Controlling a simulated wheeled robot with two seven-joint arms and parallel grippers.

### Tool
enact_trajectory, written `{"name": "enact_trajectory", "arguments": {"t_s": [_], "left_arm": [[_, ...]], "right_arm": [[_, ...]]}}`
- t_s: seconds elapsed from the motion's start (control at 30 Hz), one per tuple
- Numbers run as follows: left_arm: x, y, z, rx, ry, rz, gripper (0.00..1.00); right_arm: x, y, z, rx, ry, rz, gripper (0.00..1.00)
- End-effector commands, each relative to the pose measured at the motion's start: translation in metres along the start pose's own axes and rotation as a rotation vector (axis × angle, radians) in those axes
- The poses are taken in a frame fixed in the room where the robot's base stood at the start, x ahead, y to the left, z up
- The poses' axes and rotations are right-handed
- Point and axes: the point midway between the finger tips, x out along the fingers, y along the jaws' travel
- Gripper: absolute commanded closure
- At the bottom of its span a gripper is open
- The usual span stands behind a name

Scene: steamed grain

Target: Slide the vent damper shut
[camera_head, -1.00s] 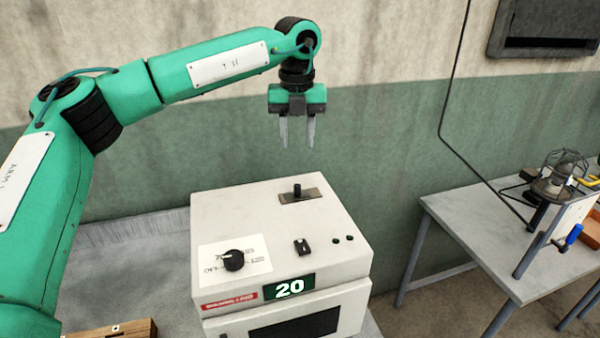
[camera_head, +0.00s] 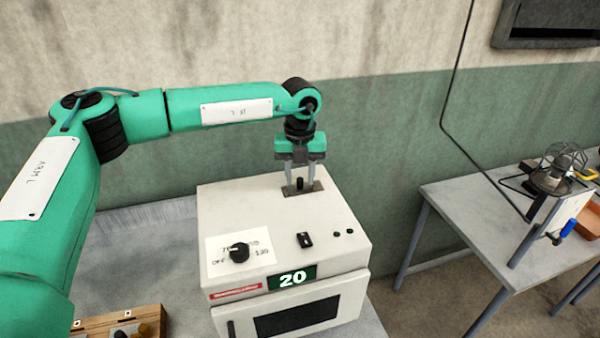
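The vent damper is a small black knob (camera_head: 300,183) on a dark metal slide plate (camera_head: 317,187) at the back of the white oven's top (camera_head: 230,205). My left gripper (camera_head: 300,184) points straight down over it. Its two grey fingers are apart, one to each side of the knob, with their tips close to the plate. I cannot tell whether either finger touches the knob. My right gripper is not in view.
A wooden box (camera_head: 150,318) lies at lower left. A grey table (camera_head: 455,235) with a wire-caged device (camera_head: 562,165) stands at right.

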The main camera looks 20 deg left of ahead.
Motion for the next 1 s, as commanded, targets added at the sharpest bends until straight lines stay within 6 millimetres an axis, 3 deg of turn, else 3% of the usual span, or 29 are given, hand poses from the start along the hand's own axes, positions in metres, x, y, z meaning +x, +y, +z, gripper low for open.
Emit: {"name": "enact_trajectory", "arguments": {"t_s": [0.03,0.17,0.2,0.43,0.73,0.97,1.0], "left_arm": [[0.0,0.0,0.0,0.0,0.0,0.0,0.72],[-0.001,0.0,0.0,0.0,0.0,0.0,0.98],[-0.001,0.0,0.0,0.0,0.0,0.0,1.0],[0.0,-0.003,0.001,0.0,-0.001,0.0,1.0],[0.001,-0.03,0.008,0.0,-0.002,-0.002,1.0],[-0.002,-0.032,0.008,0.001,-0.003,-0.004,1.0],[-0.002,-0.032,0.008,0.001,-0.003,-0.004,0.82]], "right_arm": [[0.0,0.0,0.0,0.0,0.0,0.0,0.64],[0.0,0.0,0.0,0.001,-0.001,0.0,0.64],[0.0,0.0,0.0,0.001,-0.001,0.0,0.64],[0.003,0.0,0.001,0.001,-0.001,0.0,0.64],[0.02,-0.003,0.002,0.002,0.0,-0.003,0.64],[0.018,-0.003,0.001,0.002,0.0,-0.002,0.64],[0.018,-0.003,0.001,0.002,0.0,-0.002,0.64]]}}
